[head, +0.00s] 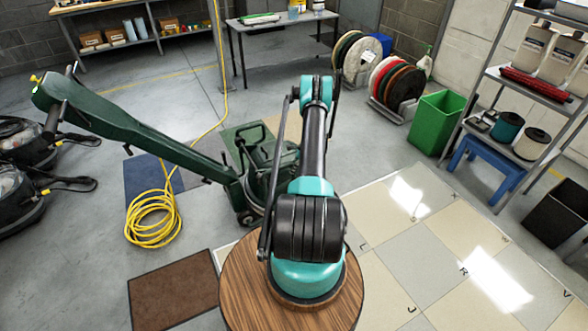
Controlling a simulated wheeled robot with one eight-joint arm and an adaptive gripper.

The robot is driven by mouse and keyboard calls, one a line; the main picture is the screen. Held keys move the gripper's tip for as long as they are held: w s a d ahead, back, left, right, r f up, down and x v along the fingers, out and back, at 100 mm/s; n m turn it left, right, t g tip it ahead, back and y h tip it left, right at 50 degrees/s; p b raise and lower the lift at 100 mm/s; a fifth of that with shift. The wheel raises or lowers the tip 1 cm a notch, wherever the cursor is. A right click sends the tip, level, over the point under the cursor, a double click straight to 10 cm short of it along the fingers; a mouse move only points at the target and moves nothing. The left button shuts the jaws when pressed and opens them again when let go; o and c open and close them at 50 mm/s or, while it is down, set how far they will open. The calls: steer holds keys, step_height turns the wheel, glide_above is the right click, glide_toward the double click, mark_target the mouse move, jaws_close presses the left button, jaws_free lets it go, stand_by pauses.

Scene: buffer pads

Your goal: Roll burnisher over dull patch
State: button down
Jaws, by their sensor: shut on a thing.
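The green burnisher (170,150) stands left of centre in the head view. Its long handle slopes up to the upper left, with a yellow knob near the end. Its wheeled base is low, near the middle of the picture, partly behind my arm. My teal and black arm reaches away from me up the middle of the picture. The end of the arm is hidden behind its own links, so my gripper and what it touches do not show. Pale checkered tiles (455,225) with letters cover the right floor. Bright reflections lie on them; I cannot make out a dull patch.
A coiled yellow cord (153,218) lies left of the burnisher. A brown mat (172,290) lies in front. Black machines stand at the far left. A green bin (437,122), a blue stool (487,165) and a shelf (540,85) stand right. The tiled floor looks clear.

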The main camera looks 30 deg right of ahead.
steer(key=c, duration=1.4)
jaws_free()
steer(key=shift+w+a+r, duration=0.1)
steer(key=shift+w+r, duration=0.05)
steer(key=shift+w, duration=0.05)
steer(key=shift+o, duration=0.2)
steer(key=shift+s, duration=0.1)
steer(key=v, duration=1.2)
